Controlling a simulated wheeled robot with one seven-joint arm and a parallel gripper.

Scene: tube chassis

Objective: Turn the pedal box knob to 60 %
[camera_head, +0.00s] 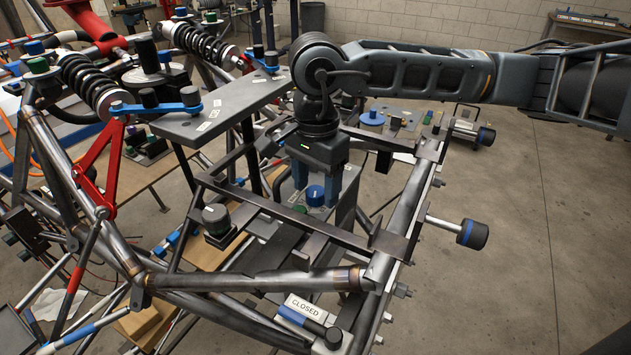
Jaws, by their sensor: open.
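My gripper (322,188) points straight down into the tube frame (260,283), with its fingers open. A blue-topped knob (315,195) shows between and just below the fingers, on a dark panel with a white label. I cannot tell whether the fingers touch it. A second knob, black with a greenish top (216,215), stands left of the gripper on the frame. No legible name or scale marks either knob, so I cannot tell for sure which is the pedal box knob or what its setting is.
Frame tubes and flat bars surround the gripper closely. A grey plate (215,115) with blue levers lies to the left, near coil-over shocks (205,45). A lever labelled CLOSED (303,308) is at the front. A black-and-blue knob (472,234) sticks out right.

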